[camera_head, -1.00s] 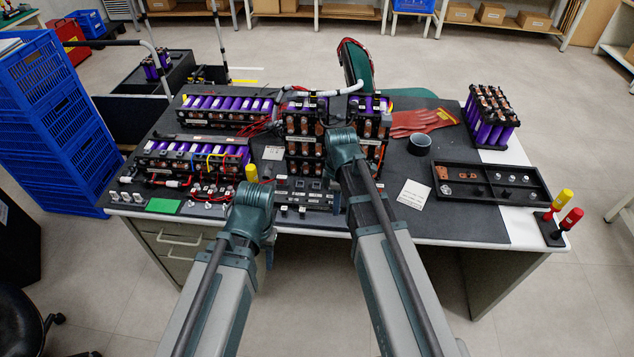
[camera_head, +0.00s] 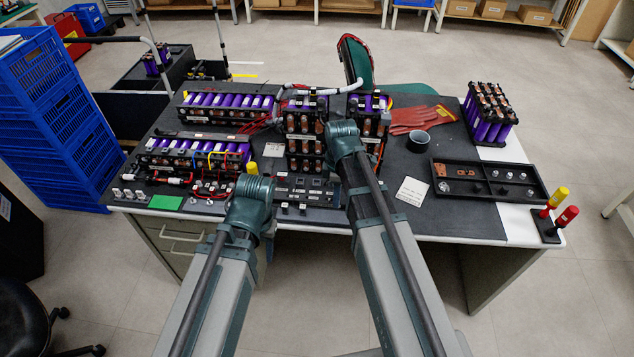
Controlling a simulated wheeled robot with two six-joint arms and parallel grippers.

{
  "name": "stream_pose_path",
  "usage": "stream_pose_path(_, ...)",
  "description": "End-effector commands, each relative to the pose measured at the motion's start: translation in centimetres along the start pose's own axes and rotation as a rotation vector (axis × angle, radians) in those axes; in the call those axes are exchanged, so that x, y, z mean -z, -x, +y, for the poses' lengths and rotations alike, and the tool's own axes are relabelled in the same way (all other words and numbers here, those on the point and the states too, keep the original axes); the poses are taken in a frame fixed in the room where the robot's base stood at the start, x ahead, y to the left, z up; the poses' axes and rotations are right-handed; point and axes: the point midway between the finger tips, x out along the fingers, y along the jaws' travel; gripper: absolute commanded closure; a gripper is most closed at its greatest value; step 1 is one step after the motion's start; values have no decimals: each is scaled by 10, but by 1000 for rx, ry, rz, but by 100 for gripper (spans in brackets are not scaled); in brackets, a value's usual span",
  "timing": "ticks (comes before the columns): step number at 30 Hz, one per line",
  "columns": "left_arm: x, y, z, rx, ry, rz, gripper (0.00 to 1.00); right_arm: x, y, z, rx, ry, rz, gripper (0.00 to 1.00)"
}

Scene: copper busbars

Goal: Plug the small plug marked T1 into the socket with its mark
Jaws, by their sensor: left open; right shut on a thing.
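A dark socket panel (camera_head: 305,186) with several small sockets lies at the front middle of the bench. Small pale plugs (camera_head: 303,207) stand along its front side. The marks are too small to read, so I cannot tell which plug or socket is T1. My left gripper (camera_head: 262,222) is open at the panel's left front, mostly hidden behind its wrist. My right gripper (camera_head: 338,165) is at the panel's right rear, before the upright battery stack. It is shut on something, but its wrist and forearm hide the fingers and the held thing.
Purple battery modules (camera_head: 228,103) and a tall battery stack (camera_head: 304,125) stand behind the panel. A black parts tray (camera_head: 490,198), tape roll (camera_head: 419,140), red gloves (camera_head: 415,118) and white card (camera_head: 412,191) lie right. Yellow and red-handled tools stand at the right corner.

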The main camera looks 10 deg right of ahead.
Motion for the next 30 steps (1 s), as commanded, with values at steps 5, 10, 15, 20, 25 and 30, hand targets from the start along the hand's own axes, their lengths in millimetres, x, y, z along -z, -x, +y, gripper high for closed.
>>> stream_pose_path(5,-2,25,-2,0,0,0,49,0,25,0,0,0,0,100)
stream_pose_path(10,-1,23,-2,0,0,0,49,0,23,0,0,0,0,100)
stream_pose_path(15,-1,22,-2,0,0,0,49,1,22,2,0,0,0,100)
stream_pose_path(20,-1,22,-2,0,0,0,49,9,22,15,0,1,0,100)
stream_pose_path(25,-1,22,-2,0,0,0,49,24,23,40,0,1,0,100)
stream_pose_path(30,-1,22,-2,0,0,0,49,34,23,56,0,0,0,100)
